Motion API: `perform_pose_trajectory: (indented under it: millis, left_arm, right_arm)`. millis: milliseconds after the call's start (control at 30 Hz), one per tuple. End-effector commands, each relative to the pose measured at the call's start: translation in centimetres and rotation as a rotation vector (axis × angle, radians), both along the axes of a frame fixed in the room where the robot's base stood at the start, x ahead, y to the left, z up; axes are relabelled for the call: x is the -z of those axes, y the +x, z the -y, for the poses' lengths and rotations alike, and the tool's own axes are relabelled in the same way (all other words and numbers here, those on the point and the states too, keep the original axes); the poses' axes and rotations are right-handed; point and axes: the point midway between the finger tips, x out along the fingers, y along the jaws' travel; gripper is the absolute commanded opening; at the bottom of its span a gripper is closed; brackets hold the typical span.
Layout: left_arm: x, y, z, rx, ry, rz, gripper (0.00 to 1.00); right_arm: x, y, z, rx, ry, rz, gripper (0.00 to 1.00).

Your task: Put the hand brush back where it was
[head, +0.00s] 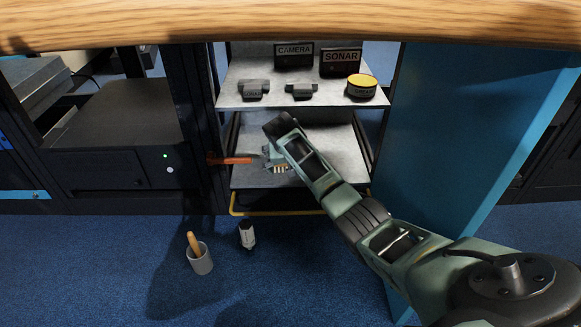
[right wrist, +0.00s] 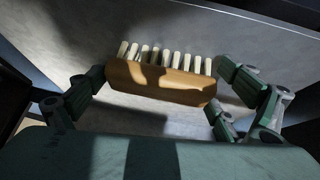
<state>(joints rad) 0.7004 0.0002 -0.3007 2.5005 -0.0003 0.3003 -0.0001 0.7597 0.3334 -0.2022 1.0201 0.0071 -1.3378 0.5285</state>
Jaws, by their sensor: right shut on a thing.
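The hand brush (right wrist: 165,82) has a wooden back and a row of pale bristles. In the right wrist view it lies between the fingers of my right gripper, bristles toward the top of the picture. In the head view my right gripper (head: 277,159) is over the lower shelf (head: 256,180) of the open cabinet, shut on the brush. Only some pale bristles show there, under the gripper; the arm hides the rest. I cannot tell whether the brush touches the shelf. My left gripper is not in view.
An orange handle (head: 232,161) is at the lower shelf's left edge. The upper shelf (head: 315,104) holds two dark blocks, a yellow-topped tin (head: 361,86) and labelled boxes. A blue door (head: 455,150) stands right. A grey cup (head: 200,259) and a small bottle (head: 247,235) stand on the carpet.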

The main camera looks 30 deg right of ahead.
Motion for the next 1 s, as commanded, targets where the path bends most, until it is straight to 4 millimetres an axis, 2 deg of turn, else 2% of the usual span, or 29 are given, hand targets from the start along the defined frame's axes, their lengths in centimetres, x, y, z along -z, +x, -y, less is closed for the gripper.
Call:
perform_pose_trajectory:
  millis: [267, 300, 367, 767, 1000]
  left_arm:
    - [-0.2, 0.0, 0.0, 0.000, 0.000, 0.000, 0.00]
    - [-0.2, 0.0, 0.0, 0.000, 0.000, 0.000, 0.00]
    - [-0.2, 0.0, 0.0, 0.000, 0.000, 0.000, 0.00]
    - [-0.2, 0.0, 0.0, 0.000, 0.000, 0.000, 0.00]
    - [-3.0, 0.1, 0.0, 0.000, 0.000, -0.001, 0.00]
  right_arm:
    - [0.0, 0.0, 0.0, 0.000, 0.000, -0.002, 0.65]
    - [0.1, -0.1, 0.0, 0.000, 0.000, -0.002, 0.95]
    - [0.1, -0.1, 0.0, 0.000, 0.000, -0.002, 1.00]
    - [-0.2, 0.0, 0.0, -0.001, 0.000, 0.000, 1.00]
    - [-2.8, -1.0, -0.9, 0.000, 0.001, 0.000, 1.00]
